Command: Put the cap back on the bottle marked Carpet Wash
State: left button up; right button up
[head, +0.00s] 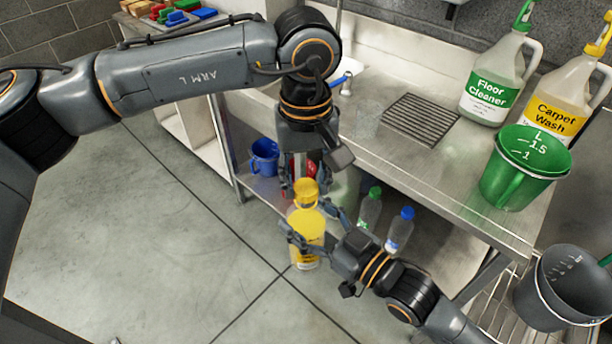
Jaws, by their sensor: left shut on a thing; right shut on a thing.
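A bottle of yellow liquid (306,222) is held upright in front of the counter, above the floor. A yellow label is partly visible low on it, but I cannot read its text. My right gripper (309,238) is shut around the bottle's body from the right. My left gripper (306,183) points down from above and is shut on a yellow cap (305,187) at the bottle's top. I cannot tell whether the cap touches the neck or sits just above it. A large jug marked Carpet Wash (553,108) with a yellow top stands on the counter at the right.
The steel counter (440,165) holds a Floor Cleaner jug (494,82) and a green measuring bucket (522,175). Below are a blue mug (264,157), a green-capped bottle (370,212) and a blue-capped bottle (400,232). A grey bucket (562,287) is at lower right. Floor at left is clear.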

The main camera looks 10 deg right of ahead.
pick_arm(q)
jog(key=shift+f, duration=0.4)
jog(key=m, duration=1.3)
jog(key=o, duration=0.7)
